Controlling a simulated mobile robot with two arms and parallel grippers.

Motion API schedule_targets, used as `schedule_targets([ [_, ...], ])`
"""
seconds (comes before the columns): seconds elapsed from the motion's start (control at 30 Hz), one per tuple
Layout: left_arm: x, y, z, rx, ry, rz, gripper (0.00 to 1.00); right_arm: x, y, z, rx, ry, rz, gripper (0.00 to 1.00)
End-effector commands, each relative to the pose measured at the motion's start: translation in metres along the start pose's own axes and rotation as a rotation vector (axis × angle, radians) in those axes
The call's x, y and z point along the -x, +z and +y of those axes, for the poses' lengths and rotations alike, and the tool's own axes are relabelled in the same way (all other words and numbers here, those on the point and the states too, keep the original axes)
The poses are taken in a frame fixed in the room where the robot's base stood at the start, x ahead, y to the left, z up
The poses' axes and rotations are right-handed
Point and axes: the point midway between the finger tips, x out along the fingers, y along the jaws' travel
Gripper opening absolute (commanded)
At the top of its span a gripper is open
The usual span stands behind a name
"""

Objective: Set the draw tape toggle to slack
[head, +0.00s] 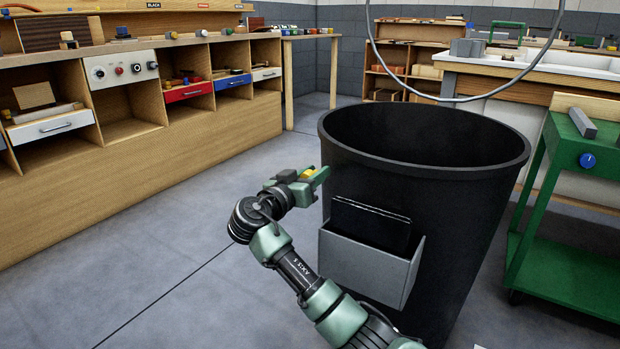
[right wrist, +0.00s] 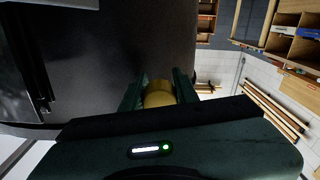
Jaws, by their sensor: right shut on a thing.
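A tall black bin (head: 440,225) stands in front of me, its round mouth open. My right gripper (head: 313,175) is at the bin's left side, a little below the rim. It is shut on a small yellow piece, which looks like a rounded knob between the two fingers in the right wrist view (right wrist: 158,94). I take this yellow piece to be the draw tape toggle, but its marking and setting cannot be read. Whether it joins the bin wall is hidden. The dark bin wall fills much of the right wrist view (right wrist: 110,50). My left gripper is not in view.
A grey holder (head: 366,262) with a dark flat item (head: 371,224) sits on the bin's front. A green cart (head: 565,270) stands at right. A wooden bench (head: 150,155) runs along the left. A grey hoop (head: 465,98) hangs above. The floor at left is clear.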

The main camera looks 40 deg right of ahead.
Motion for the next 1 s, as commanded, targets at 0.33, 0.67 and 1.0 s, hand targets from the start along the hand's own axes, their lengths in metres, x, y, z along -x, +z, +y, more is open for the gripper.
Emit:
schedule_targets([
  [0.33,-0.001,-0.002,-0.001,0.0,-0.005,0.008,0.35,0.001,0.0,0.0,-0.001,0.0,0.0,0.52],
  [0.67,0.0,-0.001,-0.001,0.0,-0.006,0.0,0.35,0.009,-0.001,0.0,-0.001,0.002,0.0,0.52],
  [1.0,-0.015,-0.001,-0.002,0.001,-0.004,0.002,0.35,0.07,-0.003,0.0,0.001,-0.003,-0.003,0.52],
])
